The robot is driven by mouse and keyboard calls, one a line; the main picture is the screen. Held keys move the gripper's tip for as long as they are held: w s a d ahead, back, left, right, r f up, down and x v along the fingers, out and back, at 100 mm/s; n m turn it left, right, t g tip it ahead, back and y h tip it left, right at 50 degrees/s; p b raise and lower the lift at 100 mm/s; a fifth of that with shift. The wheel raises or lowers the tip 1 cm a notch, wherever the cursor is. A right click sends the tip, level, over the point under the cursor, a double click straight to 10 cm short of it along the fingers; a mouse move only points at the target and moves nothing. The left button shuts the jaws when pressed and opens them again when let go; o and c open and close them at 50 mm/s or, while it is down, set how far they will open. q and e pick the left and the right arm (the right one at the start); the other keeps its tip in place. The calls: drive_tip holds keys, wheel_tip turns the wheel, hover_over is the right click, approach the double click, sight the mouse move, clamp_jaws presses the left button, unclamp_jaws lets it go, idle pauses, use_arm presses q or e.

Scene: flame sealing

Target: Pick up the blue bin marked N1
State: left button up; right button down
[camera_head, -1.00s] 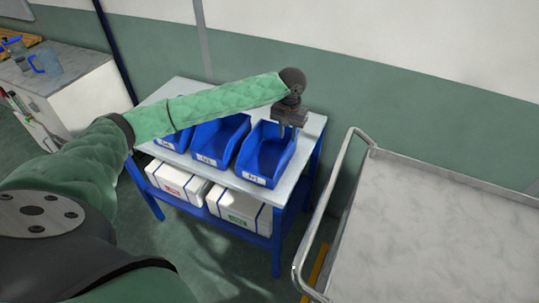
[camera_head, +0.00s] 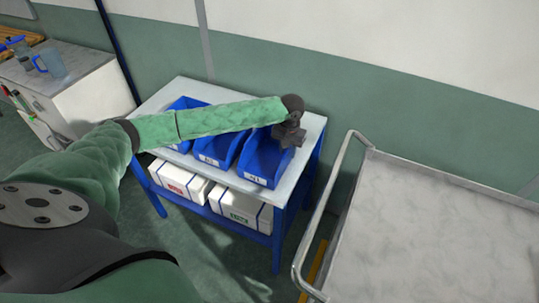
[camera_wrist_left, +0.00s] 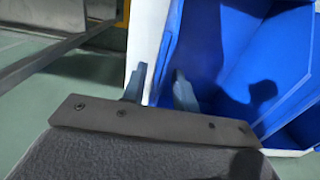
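The blue bin marked N1 (camera_head: 262,165) is the rightmost of the blue bins on the table, its white label facing the front. My left gripper (camera_head: 288,142) is over the bin's right side, pointing down. In the left wrist view the two fingers (camera_wrist_left: 160,82) are apart. One finger is over the blue bin's inside (camera_wrist_left: 215,55) and the other is outside its wall, with the wall's rim between them. I cannot tell whether either finger touches the wall. My right gripper is not in view.
More blue bins (camera_head: 213,150) stand to the left of N1 on the grey-topped table (camera_head: 308,132). White boxes (camera_head: 236,205) sit on its lower shelf. A metal cart (camera_head: 430,220) stands to the right, with a floor gap between. A cabinet (camera_head: 75,85) with a jug is at the left.

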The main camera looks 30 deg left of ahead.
use_arm(q)
clamp_jaws()
idle(1.4)
